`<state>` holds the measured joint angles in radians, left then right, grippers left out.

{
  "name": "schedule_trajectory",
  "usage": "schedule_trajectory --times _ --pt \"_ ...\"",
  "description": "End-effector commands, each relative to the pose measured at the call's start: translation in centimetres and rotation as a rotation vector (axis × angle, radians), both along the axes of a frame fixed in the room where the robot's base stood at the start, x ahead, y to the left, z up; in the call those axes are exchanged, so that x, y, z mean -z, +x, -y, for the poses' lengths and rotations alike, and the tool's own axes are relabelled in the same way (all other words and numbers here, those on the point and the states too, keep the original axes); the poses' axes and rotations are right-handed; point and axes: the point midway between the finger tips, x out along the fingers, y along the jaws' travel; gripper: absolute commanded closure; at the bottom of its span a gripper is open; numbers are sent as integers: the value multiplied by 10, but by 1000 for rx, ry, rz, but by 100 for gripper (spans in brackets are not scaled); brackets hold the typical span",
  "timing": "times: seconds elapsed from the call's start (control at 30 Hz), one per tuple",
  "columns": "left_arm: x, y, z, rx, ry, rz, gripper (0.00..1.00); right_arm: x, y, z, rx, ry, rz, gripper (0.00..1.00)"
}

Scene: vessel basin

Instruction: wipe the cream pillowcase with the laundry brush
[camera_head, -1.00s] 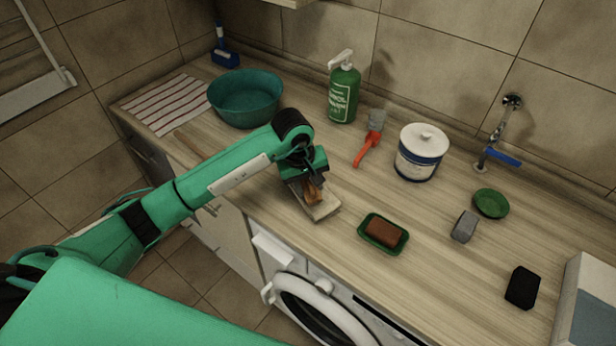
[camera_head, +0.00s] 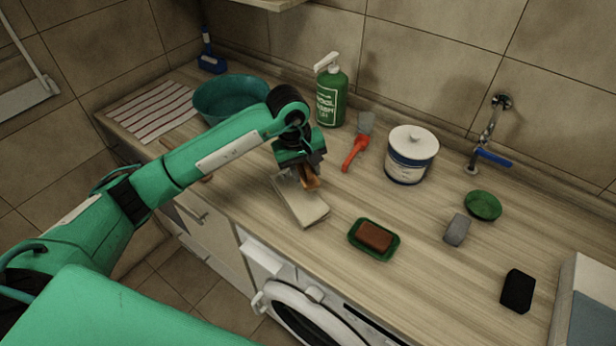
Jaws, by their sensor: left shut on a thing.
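The cream pillowcase (camera_head: 304,208) lies folded as a flat pad on the counter, near its front edge, at the middle of the head view. My left gripper (camera_head: 309,174) is over its far side, pointing down. It is shut on the laundry brush (camera_head: 310,183), of which only an orange-brown part shows below the fingers. The brush is at the pillowcase's far right edge; I cannot tell whether it touches the cloth. The gripper hides part of the brush. My right gripper is not in view.
A green dish with a brown bar (camera_head: 375,237) lies right of the pillowcase. A teal basin (camera_head: 229,98) and striped cloth (camera_head: 150,110) are left. The counter's front edge is close.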

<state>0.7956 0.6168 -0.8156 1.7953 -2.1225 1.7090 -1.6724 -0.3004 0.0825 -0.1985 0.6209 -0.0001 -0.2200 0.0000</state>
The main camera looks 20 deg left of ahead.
Motion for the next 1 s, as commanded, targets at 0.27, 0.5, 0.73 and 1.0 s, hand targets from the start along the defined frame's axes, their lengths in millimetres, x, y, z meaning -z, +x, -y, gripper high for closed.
schedule_trajectory --times 0.27,0.5,0.73,1.0 --pt "-27 2 -5 -9 0 2 93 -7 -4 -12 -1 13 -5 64" --pt "-41 2 -7 -13 0 0 93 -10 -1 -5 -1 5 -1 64" --pt "-41 1 -7 -14 0 -1 93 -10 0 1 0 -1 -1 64" --pt "-41 2 -7 -14 0 -1 93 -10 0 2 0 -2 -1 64"
